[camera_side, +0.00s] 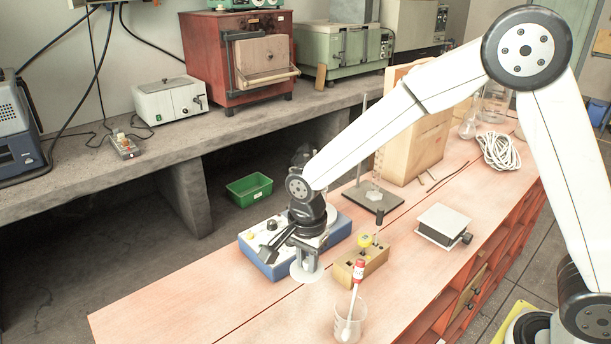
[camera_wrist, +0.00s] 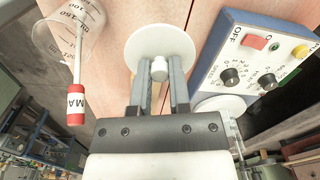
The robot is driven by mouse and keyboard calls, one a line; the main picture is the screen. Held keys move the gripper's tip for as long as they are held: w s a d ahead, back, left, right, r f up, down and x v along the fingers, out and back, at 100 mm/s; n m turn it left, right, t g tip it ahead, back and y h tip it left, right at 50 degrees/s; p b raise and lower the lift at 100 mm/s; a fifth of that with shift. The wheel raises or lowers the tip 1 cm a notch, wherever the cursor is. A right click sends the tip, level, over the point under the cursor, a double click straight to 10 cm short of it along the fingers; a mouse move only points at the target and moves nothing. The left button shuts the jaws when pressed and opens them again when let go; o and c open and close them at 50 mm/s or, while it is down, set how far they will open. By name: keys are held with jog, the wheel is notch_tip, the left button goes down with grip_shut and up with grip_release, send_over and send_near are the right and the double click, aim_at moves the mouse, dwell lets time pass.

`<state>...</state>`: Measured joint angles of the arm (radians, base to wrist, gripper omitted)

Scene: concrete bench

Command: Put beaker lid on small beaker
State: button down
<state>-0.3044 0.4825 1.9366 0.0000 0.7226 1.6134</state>
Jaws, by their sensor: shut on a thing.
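The beaker lid (camera_side: 300,276) is a white round disc with a small knob (camera_wrist: 159,69). My gripper (camera_side: 305,256) is shut on the knob, one finger on each side of it in the wrist view (camera_wrist: 159,62). The lid hangs below the fingers, in front of the blue device; I cannot tell whether it touches the bench. The small beaker (camera_side: 342,333) is clear glass and stands at the front of the bench, right of the lid. It also shows at the upper left of the wrist view (camera_wrist: 52,42). A white stick with a red end (camera_side: 358,275) leans in it and rises above its rim.
A blue device with knobs (camera_side: 262,264) stands just behind the lid. A wooden block with a yellow item (camera_side: 372,262) stands between lid and stand (camera_side: 372,200). A grey platform (camera_side: 443,221) is farther right. The bench's front left is clear.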

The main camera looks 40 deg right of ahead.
aim_at(307, 260)
jog(key=shift+r, duration=0.2)
dwell(0.5)
jog(key=shift+r, duration=1.3)
jog(key=shift+w, duration=0.1)
jog(key=shift+w+d+r, duration=0.15)
jog(key=shift+w+d, duration=0.15)
jog(key=shift+w, duration=0.2)
jog(key=w+d+r, duration=0.3)
jog(key=w+d, duration=0.4)
jog(key=d, duration=0.1)
jog(key=w+d+r, duration=0.3)
jog(key=w+d, duration=0.4)
jog(key=d, duration=0.1)
jog(key=shift+w, duration=0.25)
jog(key=shift+f, duration=0.15)
jog(key=shift+a+f, duration=0.1)
jog(key=shift+f, duration=1.35)
